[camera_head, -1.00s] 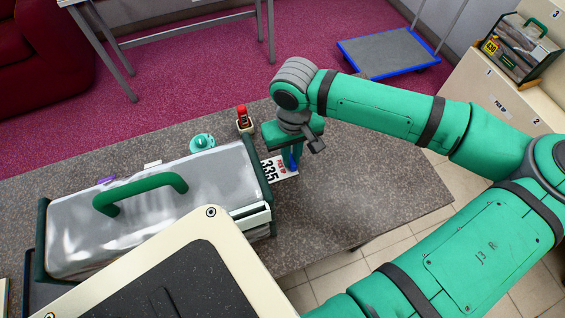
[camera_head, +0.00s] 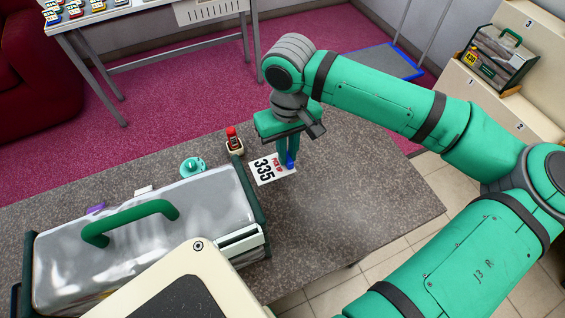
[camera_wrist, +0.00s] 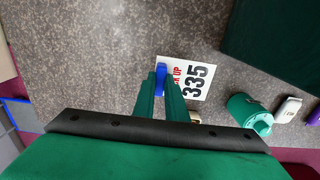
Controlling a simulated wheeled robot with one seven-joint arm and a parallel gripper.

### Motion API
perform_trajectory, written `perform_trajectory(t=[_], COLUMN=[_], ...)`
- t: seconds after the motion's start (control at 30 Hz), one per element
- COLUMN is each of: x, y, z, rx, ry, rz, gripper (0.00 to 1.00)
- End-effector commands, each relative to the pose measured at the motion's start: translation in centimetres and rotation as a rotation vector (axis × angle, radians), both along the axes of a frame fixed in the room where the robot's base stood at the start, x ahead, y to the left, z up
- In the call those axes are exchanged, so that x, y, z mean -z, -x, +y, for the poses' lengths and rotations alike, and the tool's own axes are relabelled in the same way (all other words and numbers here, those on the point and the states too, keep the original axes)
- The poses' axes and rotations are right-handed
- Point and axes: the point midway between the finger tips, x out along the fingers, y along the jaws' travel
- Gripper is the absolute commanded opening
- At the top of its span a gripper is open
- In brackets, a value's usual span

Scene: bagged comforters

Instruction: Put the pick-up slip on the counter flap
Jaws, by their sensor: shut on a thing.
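The pick-up slip (camera_head: 268,169) is a white card with a black "335" and red lettering. My gripper (camera_head: 287,163) is shut on the slip at its right edge, by a blue piece on that edge, and holds it over the grey speckled counter. In the wrist view the slip (camera_wrist: 190,78) sticks out from my gripper's fingertips (camera_wrist: 161,80). I cannot tell whether the slip touches the counter. Which part of the counter (camera_head: 350,200) is the flap is not clear from the frames.
A clear bag with a green handle (camera_head: 130,222) stands on the counter left of the slip. A teal round item (camera_head: 193,167) and a red-topped item (camera_head: 233,140) stand behind it. The counter to the right is bare. Another bag (camera_head: 495,58) sits on a numbered shelf.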

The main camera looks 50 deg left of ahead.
Motion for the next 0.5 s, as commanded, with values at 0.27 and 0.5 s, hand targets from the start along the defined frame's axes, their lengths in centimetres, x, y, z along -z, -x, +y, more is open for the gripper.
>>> perform_trajectory(t=[0.27, 0.5], x=[0.1, 0.1], y=[-6.6, -12.1], z=[3.0, 5.3], rx=[0.005, 0.002], ry=[-0.002, -0.002], rz=[0.003, 0.002], gripper=[0.00, 0.00])
